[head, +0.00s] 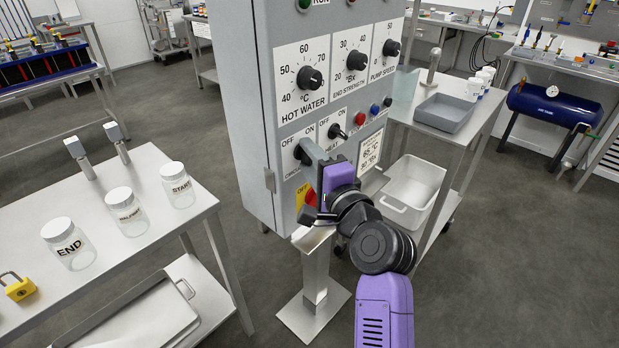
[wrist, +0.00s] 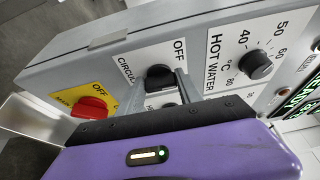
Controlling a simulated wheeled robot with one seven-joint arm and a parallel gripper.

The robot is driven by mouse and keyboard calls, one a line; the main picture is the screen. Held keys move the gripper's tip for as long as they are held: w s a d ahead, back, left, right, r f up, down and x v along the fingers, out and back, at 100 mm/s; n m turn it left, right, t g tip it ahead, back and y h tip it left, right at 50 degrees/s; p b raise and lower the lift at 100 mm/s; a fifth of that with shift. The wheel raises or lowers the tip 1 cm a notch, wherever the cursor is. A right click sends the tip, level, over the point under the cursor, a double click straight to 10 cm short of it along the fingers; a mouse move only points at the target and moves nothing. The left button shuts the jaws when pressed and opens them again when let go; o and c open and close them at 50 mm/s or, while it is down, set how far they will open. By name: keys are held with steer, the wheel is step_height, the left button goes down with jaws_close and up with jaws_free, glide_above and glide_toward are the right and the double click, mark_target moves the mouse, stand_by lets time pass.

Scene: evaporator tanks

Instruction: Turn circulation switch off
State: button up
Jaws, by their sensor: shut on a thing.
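The circulation switch is a black rotary knob on the grey control cabinet, under an OFF/ON label. It shows in the head view (head: 300,153) and in the wrist view (wrist: 158,74). My gripper (head: 310,153) is at this knob, and its grey fingers (wrist: 181,86) are shut on it. The fingers and my wrist hide part of the knob and its label, so I cannot tell exactly which way it points. In the wrist view OFF is readable, and ON is hidden.
Close by are the red main switch (head: 309,197) below, the heat switch (head: 337,131) to the right, and the hot water dial (head: 309,78) above. A bench with glass jars (head: 125,209) stands at left. A cart with a grey tray (head: 443,112) stands at right.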

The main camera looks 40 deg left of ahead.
steer(key=n+b, duration=0.1)
steer(key=b, duration=0.3)
steer(key=f+n+y+b, duration=0.1)
steer(key=n+b, duration=0.1)
steer(key=b, duration=0.2)
steer(key=shift+f+n, duration=0.25)
steer(key=shift+n, duration=0.05)
steer(key=n+b, duration=0.1)
steer(key=b, duration=0.3)
steer(key=n+y+b, duration=0.1)
steer(key=n+b, duration=0.1)
steer(key=b, duration=0.2)
steer(key=shift+w+f+n+y, duration=0.1)
steer(key=shift+w+n+y, duration=0.05)
steer(key=shift+n+y, duration=0.15)
steer(key=n+b, duration=0.2)
steer(key=b, duration=0.2)
steer(key=shift+y, duration=0.4)
steer(key=shift+r+n+g+b, duration=0.3)
steer(key=shift+r+n+b, duration=0.15)
steer(key=shift+b, duration=0.5)
steer(key=o, duration=1.4)
steer(key=shift+p+v, duration=0.6)
steer(key=shift+v, duration=3.35)
